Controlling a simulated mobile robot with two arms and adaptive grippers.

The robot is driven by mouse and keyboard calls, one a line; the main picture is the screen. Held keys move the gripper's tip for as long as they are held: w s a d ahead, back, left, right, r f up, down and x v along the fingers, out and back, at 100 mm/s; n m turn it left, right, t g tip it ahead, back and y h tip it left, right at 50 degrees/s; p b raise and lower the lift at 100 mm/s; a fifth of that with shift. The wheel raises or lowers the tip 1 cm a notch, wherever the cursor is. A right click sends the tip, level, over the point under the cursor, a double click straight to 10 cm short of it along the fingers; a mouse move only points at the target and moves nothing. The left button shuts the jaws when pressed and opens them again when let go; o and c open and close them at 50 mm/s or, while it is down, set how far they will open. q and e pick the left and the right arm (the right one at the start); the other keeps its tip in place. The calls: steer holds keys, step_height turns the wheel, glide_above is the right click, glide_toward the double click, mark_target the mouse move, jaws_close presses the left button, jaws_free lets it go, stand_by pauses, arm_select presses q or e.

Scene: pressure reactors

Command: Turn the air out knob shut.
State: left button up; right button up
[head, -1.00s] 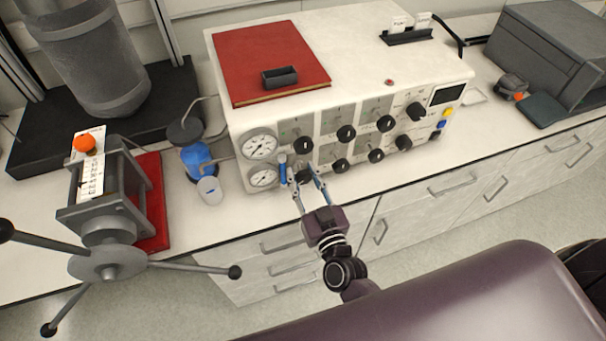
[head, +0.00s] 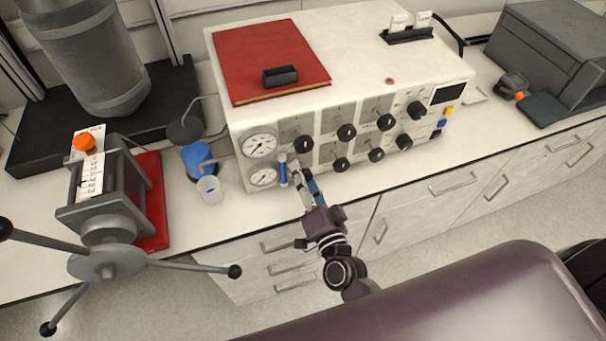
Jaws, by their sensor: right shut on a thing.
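The white control unit (head: 350,55) has a front panel with two rows of black knobs and two round gauges (head: 259,145) at its left end. My right gripper (head: 301,172) reaches up to the panel from below. It is shut on the leftmost knob of the lower row, which its fingers now mostly hide. The panel lettering is too small to read, so I cannot tell which knob is named air out. A blue-handled lever (head: 283,172) hangs just left of the fingers. Another black knob (head: 303,144) sits right above them. My left gripper is not in view.
A red book (head: 265,60) with a small black tray (head: 280,76) lies on the unit. A reactor with a spoked handwheel (head: 107,263) is at far left. The counter strip before the panel is narrow.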

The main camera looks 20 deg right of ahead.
steer(key=m+b, duration=0.1)
steer(key=m, duration=0.5)
steer(key=shift+f, duration=0.1)
steer(key=m+b, duration=0.2)
steer(key=m, duration=0.4)
steer(key=shift+m, duration=0.3)
stand_by(0.3)
steer(key=o, duration=1.2)
steer(key=s, duration=1.2)
steer(key=shift+d, duration=0.2)
